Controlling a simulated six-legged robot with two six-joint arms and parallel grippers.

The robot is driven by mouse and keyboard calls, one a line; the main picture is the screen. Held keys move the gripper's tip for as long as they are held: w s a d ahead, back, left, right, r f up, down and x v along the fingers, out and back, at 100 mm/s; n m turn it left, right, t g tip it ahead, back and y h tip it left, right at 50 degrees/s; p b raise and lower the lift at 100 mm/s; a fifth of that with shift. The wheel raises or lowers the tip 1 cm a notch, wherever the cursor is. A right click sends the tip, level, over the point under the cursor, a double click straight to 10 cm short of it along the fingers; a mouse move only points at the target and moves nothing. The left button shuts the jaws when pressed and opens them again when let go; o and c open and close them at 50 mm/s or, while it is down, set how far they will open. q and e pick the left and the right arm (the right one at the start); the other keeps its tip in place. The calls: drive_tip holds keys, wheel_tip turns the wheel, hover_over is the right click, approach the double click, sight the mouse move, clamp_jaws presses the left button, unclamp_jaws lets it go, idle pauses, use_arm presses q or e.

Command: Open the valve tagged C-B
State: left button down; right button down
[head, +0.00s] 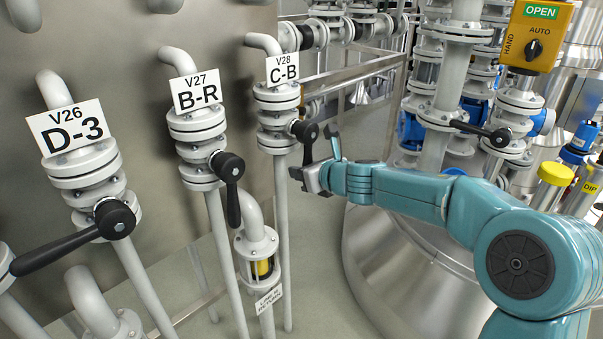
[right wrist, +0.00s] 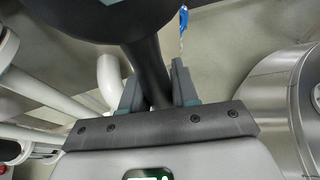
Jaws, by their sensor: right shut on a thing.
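The valve tagged C-B (head: 283,72), also marked V28, is a grey flanged valve on a thin vertical pipe. Its black lever (head: 308,150) hangs down from a round hub at the valve's right side. My right gripper (head: 318,168) reaches in from the right and is shut on the lower part of this lever. In the right wrist view the dark lever (right wrist: 150,66) runs between the two fingers of my right gripper (right wrist: 157,90). The lever's tip is partly hidden by the gripper. My left gripper is not in view.
Valve B-R (head: 196,95) stands left of C-B, its black lever hanging down. Valve D-3 (head: 67,127) is farther left, its lever pointing left. A yellow switch box (head: 540,35) reading OPEN and a yellow cap (head: 555,174) are at right. Pipes and a metal vessel lie behind.

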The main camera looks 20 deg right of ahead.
drive_tip(key=shift+d+r, duration=0.2)
drive_tip(key=c, duration=1)
unclamp_jaws()
drive_tip(key=shift+o, duration=0.2)
drive_tip(key=shift+a+f, duration=0.1)
drive_tip(key=shift+s, duration=0.1)
drive_tip(key=p+v, duration=0.3)
drive_tip(key=v, duration=1.3)
